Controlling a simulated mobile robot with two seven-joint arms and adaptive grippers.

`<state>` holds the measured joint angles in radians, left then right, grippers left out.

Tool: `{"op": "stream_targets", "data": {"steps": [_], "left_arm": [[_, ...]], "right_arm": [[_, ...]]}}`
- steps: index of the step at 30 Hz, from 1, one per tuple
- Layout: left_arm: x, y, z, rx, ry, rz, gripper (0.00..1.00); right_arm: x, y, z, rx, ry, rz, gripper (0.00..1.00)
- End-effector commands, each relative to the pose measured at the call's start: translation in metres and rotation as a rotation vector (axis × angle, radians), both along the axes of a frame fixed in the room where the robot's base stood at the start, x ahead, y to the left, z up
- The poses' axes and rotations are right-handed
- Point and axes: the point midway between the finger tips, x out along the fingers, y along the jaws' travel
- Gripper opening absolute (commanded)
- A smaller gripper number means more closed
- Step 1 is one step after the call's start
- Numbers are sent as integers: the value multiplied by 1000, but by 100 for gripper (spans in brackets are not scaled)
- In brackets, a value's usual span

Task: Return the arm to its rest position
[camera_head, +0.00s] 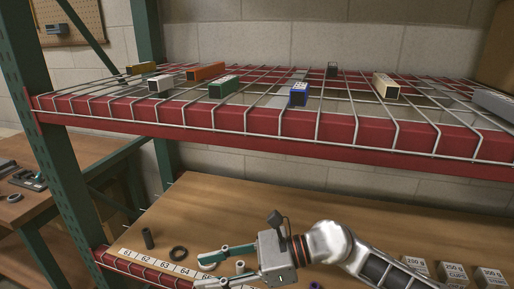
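My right arm (374,267) comes in from the lower right and reaches left, low over the wooden lower shelf. My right gripper (203,271) points left at the shelf's front edge. My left gripper is not in view.
Above is a red-beamed wire shelf (345,129) with several small boxes, including a blue one (299,94) and a green one (223,86). A green upright (55,150) stands at left. Labelled weight blocks (453,274) sit at lower right. The wood behind the arm is clear.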

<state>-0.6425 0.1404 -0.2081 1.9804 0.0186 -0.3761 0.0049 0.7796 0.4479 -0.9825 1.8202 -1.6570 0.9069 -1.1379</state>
Motion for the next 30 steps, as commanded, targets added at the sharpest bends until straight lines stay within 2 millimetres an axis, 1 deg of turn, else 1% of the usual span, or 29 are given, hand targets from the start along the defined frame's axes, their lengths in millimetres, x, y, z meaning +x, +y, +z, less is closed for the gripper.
{"op": "stream_targets", "data": {"steps": [1, 2, 3, 5, 6, 8, 9, 11, 13, 14, 15, 17, 18, 20, 21, 23, 24, 26, 27, 29, 30], "left_arm": [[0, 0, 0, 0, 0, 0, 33], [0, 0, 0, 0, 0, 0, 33], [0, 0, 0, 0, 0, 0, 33], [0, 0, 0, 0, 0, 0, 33], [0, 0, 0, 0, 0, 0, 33], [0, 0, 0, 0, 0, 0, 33], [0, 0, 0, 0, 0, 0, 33], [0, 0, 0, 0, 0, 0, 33], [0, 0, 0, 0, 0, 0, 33], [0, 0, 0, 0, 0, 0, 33], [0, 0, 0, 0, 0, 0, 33], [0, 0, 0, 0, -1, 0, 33], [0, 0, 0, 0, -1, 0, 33], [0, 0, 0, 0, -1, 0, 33], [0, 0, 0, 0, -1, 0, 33], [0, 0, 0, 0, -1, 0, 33], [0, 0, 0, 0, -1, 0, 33], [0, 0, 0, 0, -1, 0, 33], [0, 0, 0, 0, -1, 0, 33], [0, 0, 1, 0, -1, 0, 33], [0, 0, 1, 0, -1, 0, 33]], "right_arm": [[-4, 8, 21, 123, 72, -53, 33], [-3, 11, 35, 194, 114, -88, 33], [-1, 11, 54, 288, 174, -138, 33], [8, 5, 78, 424, 271, -218, 33], [15, -3, 92, 513, 339, -275, 33], [29, -21, 109, 643, 442, -364, 33], [39, -35, 116, 726, 516, -427, 33], [54, -62, 122, 846, 627, -524, 33], [72, -97, 120, 982, 758, -642, 33], [78, -114, 115, 1037, 813, -697, 33], [86, -137, 107, 1109, 890, -769, 33], [95, -173, 90, 1213, 999, -883, 33], [98, -196, 75, 1277, 1069, -961, 33], [98, -230, 50, 1364, 1168, -1072, 33], [96, -251, 32, 1417, 1227, -1148, 33], [88, -281, 3, 1490, 1313, -1261, 33], [81, -300, -15, 1536, 1363, -1336, 33], [66, -326, -44, 1598, 1436, -1451, 33], [54, -342, -63, 1635, 1481, -1527, 33], [33, -364, -90, 1686, 1538, -1643, 33], [19, -377, -105, 1713, 1569, -1713, 33]]}}
